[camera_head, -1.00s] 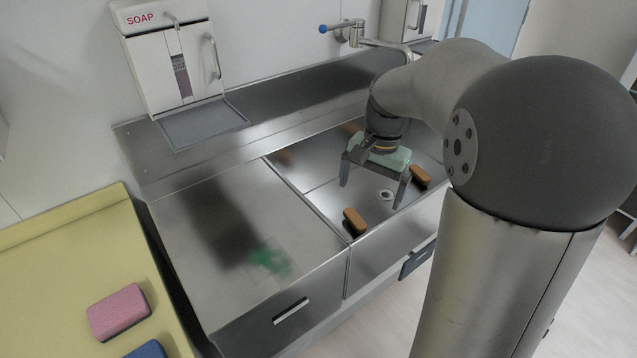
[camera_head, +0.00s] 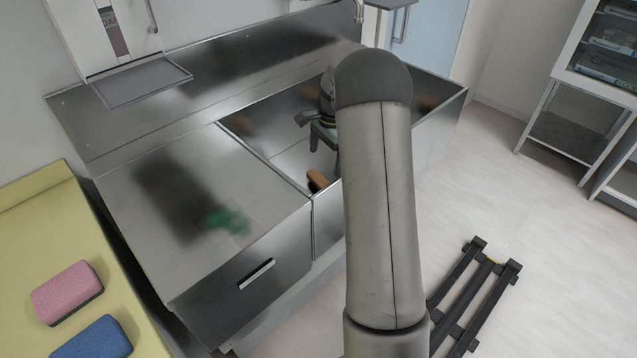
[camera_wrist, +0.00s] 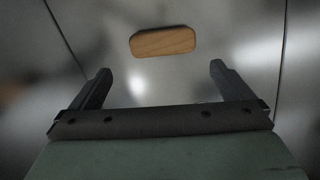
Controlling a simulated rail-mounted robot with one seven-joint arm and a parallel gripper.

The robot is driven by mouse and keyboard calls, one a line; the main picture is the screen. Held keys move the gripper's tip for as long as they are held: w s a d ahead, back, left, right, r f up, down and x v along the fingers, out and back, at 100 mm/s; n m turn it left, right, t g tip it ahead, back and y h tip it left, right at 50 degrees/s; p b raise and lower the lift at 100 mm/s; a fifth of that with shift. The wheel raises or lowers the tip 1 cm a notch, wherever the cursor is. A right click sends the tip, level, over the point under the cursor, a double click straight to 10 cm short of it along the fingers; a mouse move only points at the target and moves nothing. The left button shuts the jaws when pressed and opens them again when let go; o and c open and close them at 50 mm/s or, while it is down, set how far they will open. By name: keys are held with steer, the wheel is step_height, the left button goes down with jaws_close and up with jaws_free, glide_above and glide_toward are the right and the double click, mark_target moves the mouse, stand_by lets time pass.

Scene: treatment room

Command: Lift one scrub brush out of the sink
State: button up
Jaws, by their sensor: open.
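A brown scrub brush (camera_head: 317,179) lies on the floor of the steel sink (camera_head: 262,122), near its front left corner; my arm hides part of the sink. In the wrist view, a wooden-topped brush (camera_wrist: 162,41) lies beyond my fingertips, roughly centred between them and apart from both. I cannot tell if it is the same brush. My gripper (camera_wrist: 160,69) is open with nothing between its fingers. In the head view, my gripper (camera_head: 322,135) is over the sink, partly hidden behind my arm.
A bare steel counter (camera_head: 150,190) lies left of the sink. A yellow surface (camera_head: 30,230) at far left holds a pink sponge (camera_head: 68,292) and a blue one (camera_head: 92,340). A shelf unit (camera_head: 590,90) stands at the right. Sink walls surround my gripper.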

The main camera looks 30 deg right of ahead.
mark_target(319, 178)
steer(key=f, duration=0.2)
steer(key=a+f, duration=0.1)
steer(key=f, duration=0.1)
steer(key=a+f, duration=0.1)
steer(key=f, duration=0.2)
steer(key=shift+w+f, duration=0.1)
steer(key=shift+c, duration=0.3)
steer(key=c, duration=0.8)
